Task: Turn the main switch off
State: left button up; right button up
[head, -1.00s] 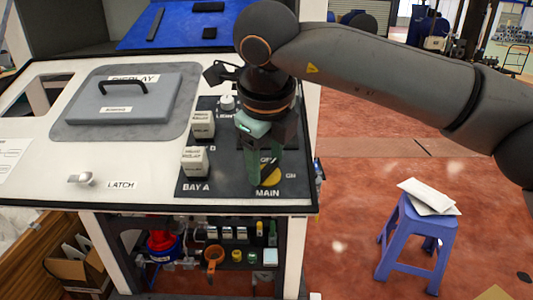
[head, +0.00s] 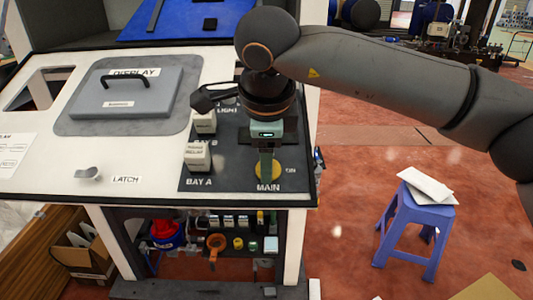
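The main switch (head: 277,171) is a round yellow knob on the dark panel, above the MAIN label, with ON printed to its right. My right gripper (head: 266,177) points down over the knob, its green fingers lined up one behind the other and seen edge-on. They cover the knob's middle and left part, so the grip bar, its angle and any OFF mark are hidden. I cannot tell whether the fingers are closed on the bar. My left gripper is not in view.
Two white relay blocks (head: 197,155) stand left of the switch. A grey display lid (head: 118,100) and a latch (head: 88,174) lie farther left. A blue stool (head: 410,230) with papers stands on the open floor at right.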

dwell(0.4)
jog(key=o, duration=1.4)
jog(key=v, duration=1.2)
jog(key=shift+s+r, duration=0.1)
jog(key=shift+r, duration=0.2)
